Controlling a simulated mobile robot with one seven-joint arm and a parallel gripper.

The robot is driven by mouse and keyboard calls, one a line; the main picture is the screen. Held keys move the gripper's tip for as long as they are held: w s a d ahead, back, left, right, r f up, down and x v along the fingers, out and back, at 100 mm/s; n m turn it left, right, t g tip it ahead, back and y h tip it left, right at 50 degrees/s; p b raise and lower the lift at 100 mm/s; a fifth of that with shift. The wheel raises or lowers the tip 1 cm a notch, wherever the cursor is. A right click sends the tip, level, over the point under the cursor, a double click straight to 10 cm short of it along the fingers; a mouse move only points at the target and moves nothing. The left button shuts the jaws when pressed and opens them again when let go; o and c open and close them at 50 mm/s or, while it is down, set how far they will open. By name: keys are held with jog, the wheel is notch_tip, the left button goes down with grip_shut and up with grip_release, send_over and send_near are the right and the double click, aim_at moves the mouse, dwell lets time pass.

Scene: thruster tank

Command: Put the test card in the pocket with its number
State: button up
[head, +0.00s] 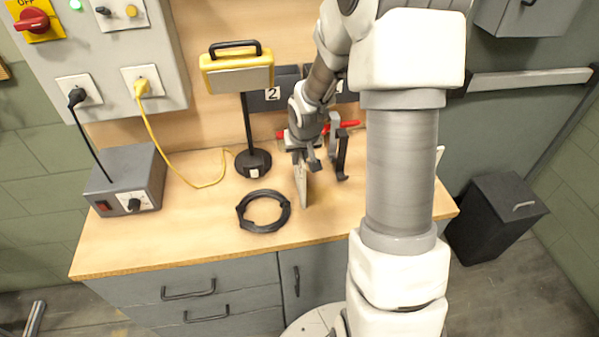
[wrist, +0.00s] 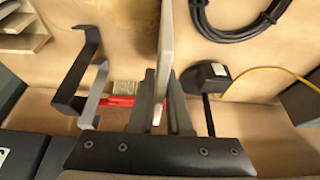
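The test card (head: 303,184) is a thin pale panel held upright over the bench, seen almost edge-on. It also shows edge-on in the wrist view (wrist: 166,40). My gripper (head: 306,160) is shut on it, with a finger on each side in the wrist view (wrist: 160,100). The card's number is not readable. Dark pockets are on the back panel: one is marked 2 (head: 272,95), and another (head: 341,92) is partly behind my arm, its number unclear. Part of a dark pocket shows at the wrist view's lower left.
A black cable coil (head: 264,211) lies just left of the card. Behind are a yellow-framed display (head: 238,72) on a round-based stand, a black bracket (head: 342,155) and a red-handled brush (wrist: 122,97). A grey power box (head: 127,181) stands left. The bench's front left is clear.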

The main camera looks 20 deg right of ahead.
grip_shut()
dwell(0.8)
jog(key=shift+r, duration=0.15)
dwell(0.4)
